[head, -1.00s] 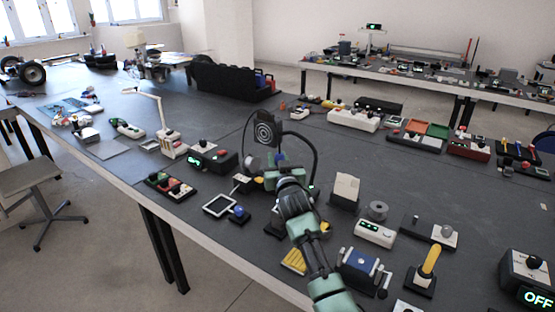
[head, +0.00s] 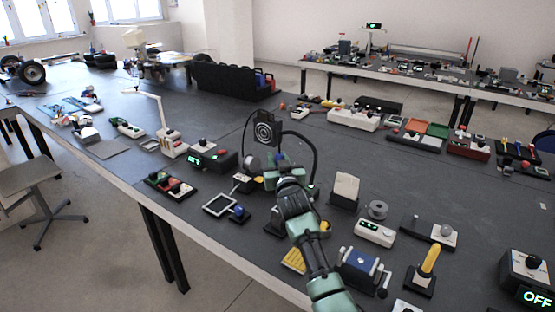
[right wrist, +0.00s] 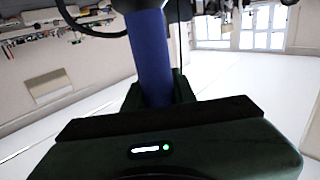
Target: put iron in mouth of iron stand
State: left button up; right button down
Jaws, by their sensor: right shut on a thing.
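My right gripper (head: 281,165) is over the near part of the grey table, shut on a blue-handled iron (head: 281,157). In the right wrist view the blue handle (right wrist: 150,55) stands between the jaws; its tip is not visible. A black cable loops around the gripper in the head view. A small dark unit with a yellow pad (head: 258,181) sits just left of the gripper and looks like the iron stand; its mouth cannot be made out. The gap between iron and stand cannot be told. My left gripper is not in view.
A black panel with a ringed disc (head: 265,131) stands behind the gripper. A framed pad (head: 219,205) lies to the left and a card holder (head: 345,190) to the right. Several devices crowd the near right. The table middle behind is clearer.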

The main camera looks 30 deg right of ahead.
notch_tip(320, 180, down, 8)
jog(key=b, duration=0.6)
dwell(2.3)
jog(key=c, duration=1.1)
grip_release()
jog(key=shift+f, duration=0.1)
jog(key=v, duration=0.8)
jog(key=shift+w, duration=0.1)
notch_tip(320, 180, up, 10)
jog(key=p, duration=0.9)
